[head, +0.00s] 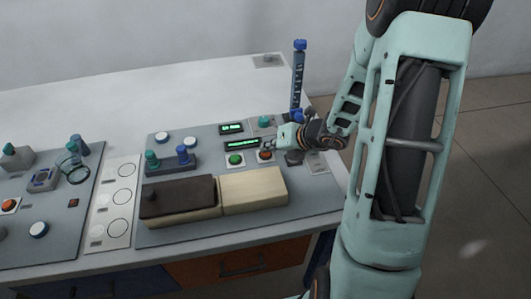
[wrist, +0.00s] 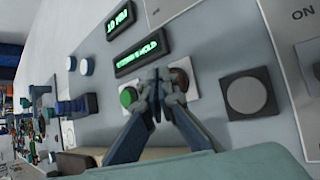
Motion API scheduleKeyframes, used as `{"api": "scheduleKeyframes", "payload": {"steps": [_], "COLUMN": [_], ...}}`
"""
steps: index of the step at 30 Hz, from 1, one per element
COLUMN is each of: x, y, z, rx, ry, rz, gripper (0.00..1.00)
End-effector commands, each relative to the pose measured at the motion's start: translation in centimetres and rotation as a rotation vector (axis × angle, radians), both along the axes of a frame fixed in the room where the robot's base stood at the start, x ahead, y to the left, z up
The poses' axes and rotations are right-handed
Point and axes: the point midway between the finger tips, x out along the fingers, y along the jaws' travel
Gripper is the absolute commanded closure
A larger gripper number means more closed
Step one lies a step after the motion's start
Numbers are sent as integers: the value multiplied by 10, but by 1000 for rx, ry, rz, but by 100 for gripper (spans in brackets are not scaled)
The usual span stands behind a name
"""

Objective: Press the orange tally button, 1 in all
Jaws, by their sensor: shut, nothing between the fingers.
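An orange-red button (head: 265,156) on a white plate sits on the grey panel, right of a green button (head: 235,159). In the wrist view it appears as a dark red button (wrist: 179,80), partly covered by my fingers. A second orange button (head: 8,205) is on the left panel at the picture's edge. I cannot tell from labels which is the tally button. My gripper (wrist: 158,76) is shut and empty, its tips between the green and dark red buttons in the wrist view. In the head view my gripper (head: 276,143) is just above the orange-red button; contact is unclear.
Two lit green displays (head: 232,128) (head: 242,144) lie behind the buttons. A brown-topped block (head: 178,200) and a cream block (head: 254,191) lie in front. A blue-capped post (head: 298,75) stands at the back right. A large grey round knob (wrist: 246,95) is beside my fingers.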

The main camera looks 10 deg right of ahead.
Motion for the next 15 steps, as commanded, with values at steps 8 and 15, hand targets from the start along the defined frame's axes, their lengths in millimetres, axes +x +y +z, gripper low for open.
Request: {"api": "scheduleKeyframes", "payload": {"steps": [8,15], "x": [0,0], "y": [0,0], "z": [-4,-6], "rx": [0,0], "ry": [0,1], "rz": [0,1], "gripper": [100,100]}}
